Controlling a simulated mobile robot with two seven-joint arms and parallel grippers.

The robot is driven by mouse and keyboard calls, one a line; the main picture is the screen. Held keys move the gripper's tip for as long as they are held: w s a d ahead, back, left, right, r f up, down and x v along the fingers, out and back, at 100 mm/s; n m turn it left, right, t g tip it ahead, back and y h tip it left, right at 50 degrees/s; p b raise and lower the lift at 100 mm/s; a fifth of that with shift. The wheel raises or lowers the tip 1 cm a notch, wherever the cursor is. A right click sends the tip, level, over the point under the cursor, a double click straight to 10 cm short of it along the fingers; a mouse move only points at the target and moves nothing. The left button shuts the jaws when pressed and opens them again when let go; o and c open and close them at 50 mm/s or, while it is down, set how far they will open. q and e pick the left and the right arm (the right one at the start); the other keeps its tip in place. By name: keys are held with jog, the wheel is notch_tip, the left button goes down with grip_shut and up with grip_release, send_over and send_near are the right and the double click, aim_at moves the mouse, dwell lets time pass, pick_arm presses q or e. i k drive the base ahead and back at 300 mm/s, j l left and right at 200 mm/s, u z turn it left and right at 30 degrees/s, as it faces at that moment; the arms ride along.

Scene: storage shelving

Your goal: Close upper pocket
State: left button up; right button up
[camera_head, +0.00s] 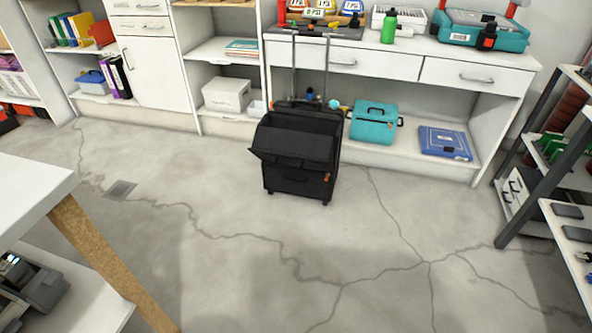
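A black wheeled trolley bag (299,150) stands upright on the floor in front of the white shelving, its handle (326,65) pulled up. Its upper pocket (283,144) has a flap that hangs forward and down at the left, so the pocket looks open. A lower pocket (300,181) with a small orange tag is on the front below it. The inside of the upper pocket is dark and hard to make out. Neither of my grippers is in view.
A white table (32,190) with a wooden leg stands at the near left, and a dark-framed rack (545,150) at the right. Behind the bag, a teal case (373,122) and a blue case (445,142) lie on the low shelf. The cracked concrete floor (270,260) before the bag is clear.

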aim_at(294, 150)
jog(key=i+l+u, duration=0.2)
jog(key=i+l, duration=1)
jog(key=l, duration=0.15)
